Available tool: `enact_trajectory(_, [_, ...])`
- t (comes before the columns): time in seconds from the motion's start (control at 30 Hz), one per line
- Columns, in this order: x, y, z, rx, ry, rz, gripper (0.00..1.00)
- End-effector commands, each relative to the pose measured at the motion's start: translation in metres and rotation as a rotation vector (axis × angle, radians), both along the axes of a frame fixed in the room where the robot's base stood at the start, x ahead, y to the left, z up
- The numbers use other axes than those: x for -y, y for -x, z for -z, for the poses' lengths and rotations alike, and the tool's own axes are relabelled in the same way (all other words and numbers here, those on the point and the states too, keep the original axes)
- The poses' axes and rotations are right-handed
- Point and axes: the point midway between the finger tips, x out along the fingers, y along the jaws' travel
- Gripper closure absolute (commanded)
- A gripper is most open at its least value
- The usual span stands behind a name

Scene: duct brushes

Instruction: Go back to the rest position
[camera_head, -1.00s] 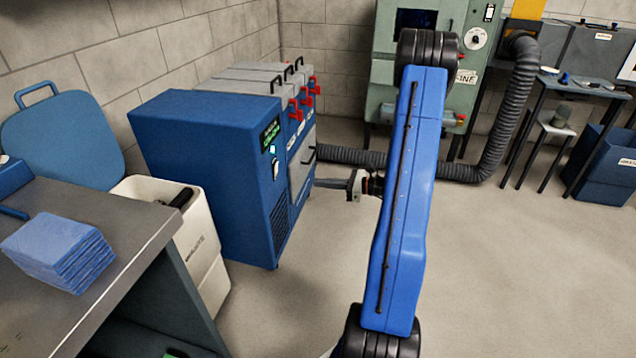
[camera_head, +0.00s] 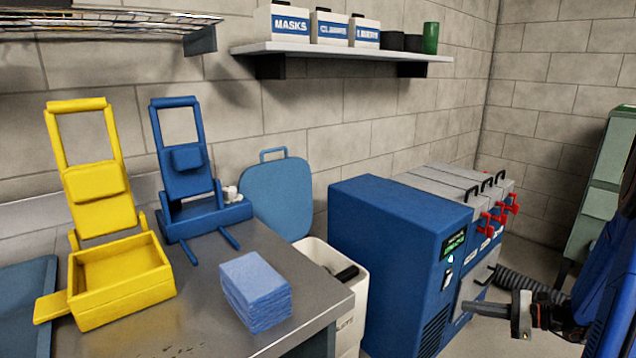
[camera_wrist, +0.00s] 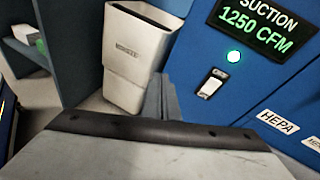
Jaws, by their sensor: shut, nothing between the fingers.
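My gripper (camera_head: 468,307) is at the lower right of the head view, shut and empty. It points left, in front of the blue suction machine (camera_head: 385,255), and a gap to the machine cannot be judged. In the wrist view, my gripper (camera_wrist: 165,97) shows as grey fingers close together. Behind them are the machine's blue front (camera_wrist: 215,50), with a green "1250 CFM" display, a green light and a white switch. My blue arm is at the right edge of the head view, mostly cut off.
A white bin (camera_head: 345,285) stands between the machine and the grey workbench (camera_head: 215,325). The bench holds blue cloths (camera_head: 256,292), a yellow holder (camera_head: 120,280) and a blue holder (camera_head: 205,222). A grey hose (camera_head: 520,285) runs behind my gripper.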

Motion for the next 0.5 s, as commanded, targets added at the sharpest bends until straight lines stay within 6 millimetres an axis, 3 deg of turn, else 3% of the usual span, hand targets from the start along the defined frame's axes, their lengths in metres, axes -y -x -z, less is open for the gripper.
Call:
enact_trajectory(0.03, [-0.017,0.005,-0.01,0.013,0.042,-0.051,1.0])
enact_trajectory(0.2, [-0.063,0.029,-0.034,0.046,0.178,-0.211,1.0])
enact_trajectory(0.5, [-0.126,0.081,-0.065,0.124,0.429,-0.481,1.0])
